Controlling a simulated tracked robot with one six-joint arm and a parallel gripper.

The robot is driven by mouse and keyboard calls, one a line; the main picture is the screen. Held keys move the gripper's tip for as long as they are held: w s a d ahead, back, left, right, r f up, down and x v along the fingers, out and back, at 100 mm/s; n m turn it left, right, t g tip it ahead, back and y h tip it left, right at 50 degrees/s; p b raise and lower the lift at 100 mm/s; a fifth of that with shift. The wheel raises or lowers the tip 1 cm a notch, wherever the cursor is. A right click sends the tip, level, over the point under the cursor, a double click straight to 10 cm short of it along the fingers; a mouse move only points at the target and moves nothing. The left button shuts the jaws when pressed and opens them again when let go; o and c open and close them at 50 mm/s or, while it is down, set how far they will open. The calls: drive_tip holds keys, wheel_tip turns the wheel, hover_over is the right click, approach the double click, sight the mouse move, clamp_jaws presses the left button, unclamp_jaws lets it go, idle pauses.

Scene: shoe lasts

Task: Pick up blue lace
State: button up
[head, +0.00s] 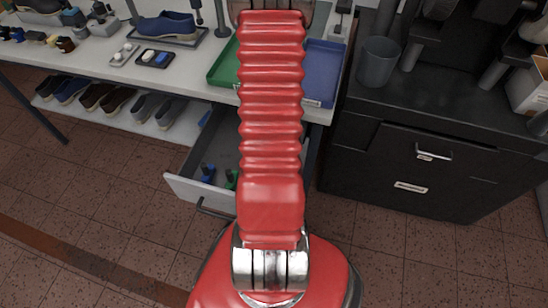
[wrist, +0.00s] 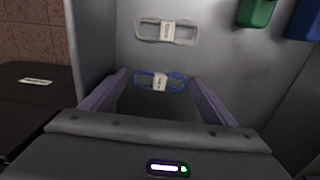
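The blue lace (wrist: 160,82) is a flat looped bundle with a white paper band around its middle. It lies on the grey drawer floor in the wrist view. My gripper (wrist: 159,77) is open, its two fingers apart with one to the left and one to the right of the lace in the picture. I cannot tell how far above the lace the fingertips are. In the head view my red arm covers part of the open drawer (head: 186,190), and neither the lace nor my gripper can be made out there.
A white lace bundle (wrist: 167,31) lies beyond the blue one. A green item (wrist: 256,12) and a blue item (wrist: 304,18) are at the upper right of the wrist view. Drawer walls enclose the space. The workbench (head: 205,75) overhangs the drawer, and a black cabinet (head: 375,165) stands right.

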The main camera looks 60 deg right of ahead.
drive_tip(key=c, duration=0.7)
drive_tip(key=shift+r, duration=0.15)
drive_tip(key=shift+r, duration=4.85)
drive_tip(key=shift+w, duration=0.15)
